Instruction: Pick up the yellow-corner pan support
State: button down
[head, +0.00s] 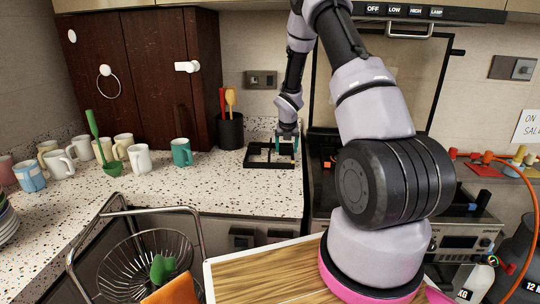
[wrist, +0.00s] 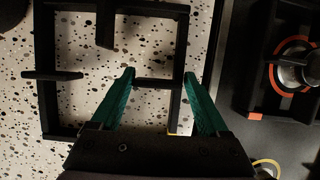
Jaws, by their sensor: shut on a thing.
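The pan support (head: 268,166) is a black square frame with inward prongs, at the counter's right end beside the stove in the head view. In the wrist view its right side bar (wrist: 181,60) runs up the middle, with a small yellow mark (wrist: 173,133) at the near right corner. My gripper (head: 287,141) points down over its right part. The green fingers (wrist: 159,77) are shut on the support, one inside the frame and one outside its right bar, with a short prong between them. I cannot tell whether the support is clear of the counter.
The stove (wrist: 255,80) lies just right, with a burner and an orange-marked corner (wrist: 255,116). A dark utensil pot (head: 230,131) stands behind the support, and a teal mug (head: 181,152) stands to its left. The speckled counter (head: 215,185) in front is clear.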

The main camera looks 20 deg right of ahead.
notch_tip(320, 180, up, 10)
jog(key=shift+r, duration=0.1)
dwell(0.5)
notch_tip(320, 180, down, 10)
jog(key=shift+r, duration=0.15)
dwell(0.4)
jog(key=shift+f, duration=0.2)
grip_release()
